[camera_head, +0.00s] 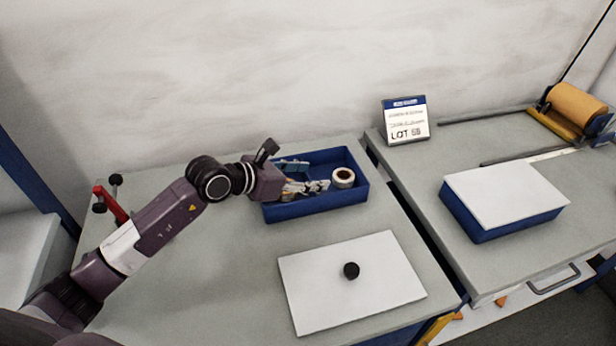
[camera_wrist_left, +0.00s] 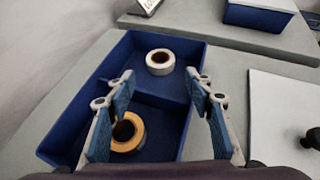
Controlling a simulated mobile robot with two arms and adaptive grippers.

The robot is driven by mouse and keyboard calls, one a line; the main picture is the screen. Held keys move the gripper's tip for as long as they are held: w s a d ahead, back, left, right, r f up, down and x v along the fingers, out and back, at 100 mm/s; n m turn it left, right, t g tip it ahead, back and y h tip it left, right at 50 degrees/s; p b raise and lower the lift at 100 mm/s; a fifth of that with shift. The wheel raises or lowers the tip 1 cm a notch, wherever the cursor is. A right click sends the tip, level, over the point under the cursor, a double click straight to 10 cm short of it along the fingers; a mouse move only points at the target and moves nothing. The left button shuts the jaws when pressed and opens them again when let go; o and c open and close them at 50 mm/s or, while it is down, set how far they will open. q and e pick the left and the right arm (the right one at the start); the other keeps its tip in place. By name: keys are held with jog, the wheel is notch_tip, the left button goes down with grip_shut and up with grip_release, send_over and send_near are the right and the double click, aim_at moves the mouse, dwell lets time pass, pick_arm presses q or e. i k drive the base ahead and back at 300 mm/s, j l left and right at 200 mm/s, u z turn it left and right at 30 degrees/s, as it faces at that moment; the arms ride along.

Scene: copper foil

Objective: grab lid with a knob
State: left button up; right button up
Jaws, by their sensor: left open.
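The lid (camera_head: 310,285) is a flat white rectangular plate with a black round knob (camera_head: 351,270) at its middle. It lies on the near part of the left table. It also shows at the right of the left wrist view (camera_wrist_left: 275,100), with the knob (camera_wrist_left: 312,138) at the edge. My left gripper (camera_head: 322,186) is open over the blue open box (camera_head: 318,206), behind the lid and apart from it. In the left wrist view a copper-coloured roll (camera_wrist_left: 128,132) shows between the open fingers (camera_wrist_left: 160,112). My right gripper is not in view.
A white-ringed roll (camera_head: 343,177) sits in the box. On the right table stand a blue box with a white cover (camera_head: 505,194), a LOT sign (camera_head: 405,119) and a large orange roll (camera_head: 575,108). A red clamp (camera_head: 110,203) is at the left edge. The table left of the lid is clear.

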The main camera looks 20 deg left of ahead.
aim_at(330, 287)
jog(key=k+l, duration=0.2)
jog(key=k, duration=0.3)
jog(key=k+l, duration=0.25)
jog(key=k, duration=0.2)
jog(key=k+l, duration=0.2)
jog(key=k, duration=0.3)
